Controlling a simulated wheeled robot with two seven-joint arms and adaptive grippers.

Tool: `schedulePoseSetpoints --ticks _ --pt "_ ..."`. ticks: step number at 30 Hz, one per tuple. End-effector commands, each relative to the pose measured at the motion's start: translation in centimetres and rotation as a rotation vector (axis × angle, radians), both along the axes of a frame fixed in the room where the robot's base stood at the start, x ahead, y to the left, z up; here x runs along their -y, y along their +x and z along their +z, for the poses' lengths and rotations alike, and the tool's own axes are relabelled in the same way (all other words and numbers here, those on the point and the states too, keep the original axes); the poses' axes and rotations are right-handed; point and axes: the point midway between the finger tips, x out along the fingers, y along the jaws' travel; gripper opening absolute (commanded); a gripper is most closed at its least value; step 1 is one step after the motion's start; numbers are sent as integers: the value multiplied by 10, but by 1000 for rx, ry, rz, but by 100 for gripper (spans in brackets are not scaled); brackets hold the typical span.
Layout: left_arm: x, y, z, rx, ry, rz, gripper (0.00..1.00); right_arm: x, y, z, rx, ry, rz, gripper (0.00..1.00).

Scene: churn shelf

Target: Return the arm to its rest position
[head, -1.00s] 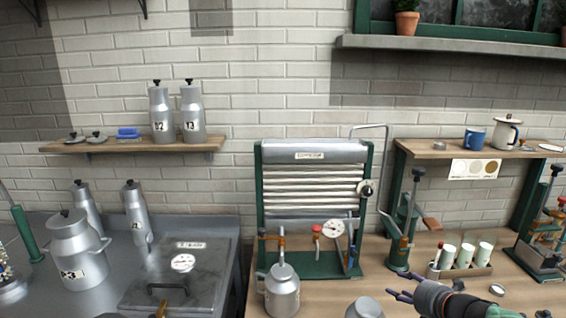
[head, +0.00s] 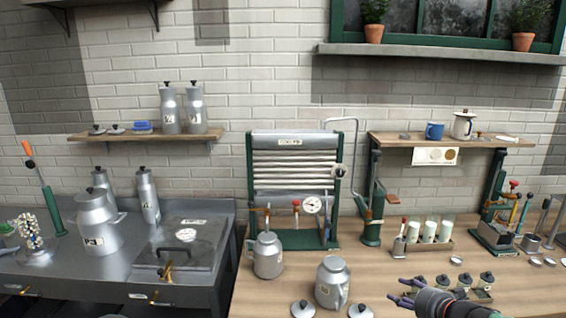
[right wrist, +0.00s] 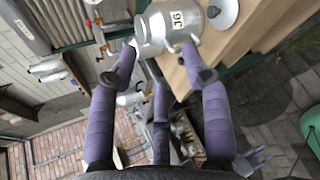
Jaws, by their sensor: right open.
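My right gripper (head: 403,291) shows at the lower right of the head view, with its purple fingers pointing left over the wooden bench (head: 385,265). In the right wrist view the fingers of this gripper (right wrist: 160,68) are spread apart with nothing held between them. A metal can (right wrist: 180,24) appears beyond the fingertips in that view, apart from the grip. Another set of purple fingers (right wrist: 252,160), probably my left gripper, shows small at the lower right of the wrist view. My left gripper does not show in the head view.
Two metal cans (head: 268,256) (head: 331,283) stand on the bench left of my right gripper. Loose lids (head: 304,309) lie at the front edge. A rack of white tubes (head: 429,233) and a tray of small dark-topped jars (head: 470,286) are close to the gripper. A roller machine (head: 295,180) stands behind.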

Motion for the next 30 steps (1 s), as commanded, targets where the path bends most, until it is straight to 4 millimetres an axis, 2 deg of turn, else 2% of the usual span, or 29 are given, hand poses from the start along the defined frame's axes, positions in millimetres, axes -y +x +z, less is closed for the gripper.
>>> schedulePoseSetpoints --ticks 11,17,20,23,26,30 --pt "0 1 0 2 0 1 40 -32 5 -57 -156 298 -118 48" --pt "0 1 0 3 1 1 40 -59 3 -106 -308 542 -246 48" --pt "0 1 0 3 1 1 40 -79 -3 -143 -427 707 -355 48" --pt "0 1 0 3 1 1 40 -103 -18 -190 -580 895 -514 48" --pt "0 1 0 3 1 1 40 -126 -39 -236 -735 1063 -701 48" --pt "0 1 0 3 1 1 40 -157 -80 -297 -937 1254 -1008 48"
